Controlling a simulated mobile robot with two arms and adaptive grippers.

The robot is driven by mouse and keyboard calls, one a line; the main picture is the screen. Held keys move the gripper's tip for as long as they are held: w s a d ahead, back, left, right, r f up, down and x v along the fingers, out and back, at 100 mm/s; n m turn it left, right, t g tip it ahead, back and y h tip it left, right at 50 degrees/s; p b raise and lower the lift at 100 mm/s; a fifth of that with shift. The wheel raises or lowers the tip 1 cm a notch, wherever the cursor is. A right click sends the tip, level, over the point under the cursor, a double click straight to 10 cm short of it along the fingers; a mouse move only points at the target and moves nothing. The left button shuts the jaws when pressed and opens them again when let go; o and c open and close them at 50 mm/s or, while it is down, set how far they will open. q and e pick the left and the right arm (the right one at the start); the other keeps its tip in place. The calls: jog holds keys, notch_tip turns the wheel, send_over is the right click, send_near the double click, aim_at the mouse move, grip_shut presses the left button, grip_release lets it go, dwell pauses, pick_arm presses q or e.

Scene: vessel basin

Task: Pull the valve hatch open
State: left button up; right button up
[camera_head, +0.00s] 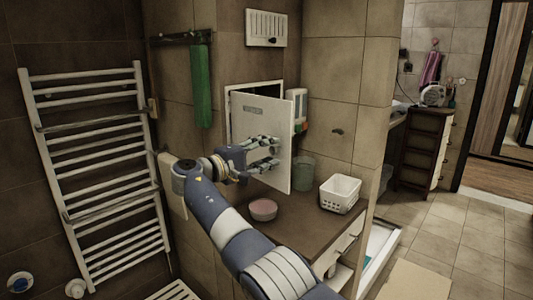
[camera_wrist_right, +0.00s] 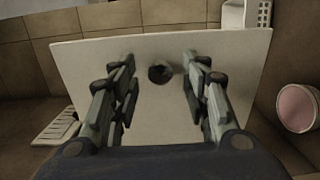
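The valve hatch (camera_head: 275,118) is a white square door in the tiled wall, standing ajar, with a dark gap between it and its frame (camera_head: 258,88). My right gripper (camera_head: 277,152) is at the hatch's outer face. In the right wrist view, the hatch (camera_wrist_right: 160,115) fills the middle and a dark round knob or hole (camera_wrist_right: 160,73) shows on it. The two fingers of my right gripper (camera_wrist_right: 159,62) are spread on either side of that round spot, with clear space to it. The valve behind the hatch is hidden. My left gripper is not in view.
A pink bowl (camera_head: 263,209) and a white basket (camera_head: 340,190) stand on the brown counter (camera_head: 305,222) below the hatch. A greenish bin (camera_head: 303,173) is behind the hatch's free edge. A towel rail (camera_head: 98,165) is at left, and a green towel (camera_head: 202,85) hangs nearby.

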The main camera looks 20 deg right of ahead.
jog(key=shift+a, duration=0.1)
jog(key=v, duration=0.7)
jog(key=shift+a, duration=0.1)
